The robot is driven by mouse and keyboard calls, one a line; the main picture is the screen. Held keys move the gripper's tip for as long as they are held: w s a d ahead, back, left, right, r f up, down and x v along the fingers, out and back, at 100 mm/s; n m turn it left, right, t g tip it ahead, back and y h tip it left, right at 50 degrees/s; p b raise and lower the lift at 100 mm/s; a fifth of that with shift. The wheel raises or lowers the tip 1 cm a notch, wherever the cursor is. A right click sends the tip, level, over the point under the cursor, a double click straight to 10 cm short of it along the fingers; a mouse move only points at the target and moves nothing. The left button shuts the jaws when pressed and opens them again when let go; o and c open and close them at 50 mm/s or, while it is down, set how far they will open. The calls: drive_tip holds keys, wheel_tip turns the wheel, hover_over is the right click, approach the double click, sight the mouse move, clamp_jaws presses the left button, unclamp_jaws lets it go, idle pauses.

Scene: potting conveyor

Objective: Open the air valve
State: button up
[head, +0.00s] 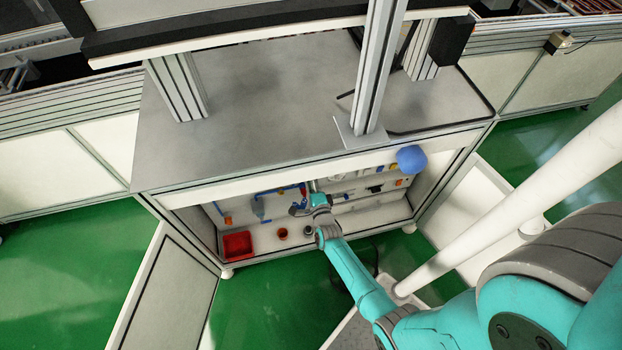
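The open cabinet (190,198) under the grey-topped bench has blue air tubing (285,188) and small fittings on its back panel. The air valve is too small to single out among these fittings. My arm reaches into the cabinet from the lower right. My gripper (298,209) is in front of the back panel, near the tubing and right of a grey-blue fitting (259,208). Its fingers are small and dark here, and I cannot tell whether they are open or touch anything. My arm's end hides part of the panel.
A blue round object (411,159) is at the cabinet's upper right edge. The left door (168,282) stands open.

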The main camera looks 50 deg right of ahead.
drive_tip(key=o, duration=1.1)
drive_tip(key=shift+o, duration=0.2)
drive_tip(key=shift+s, duration=0.1)
drive_tip(key=v, duration=1.1)
drive_tip(key=shift+s+a, duration=0.25)
drive_tip(key=shift+a, duration=0.05)
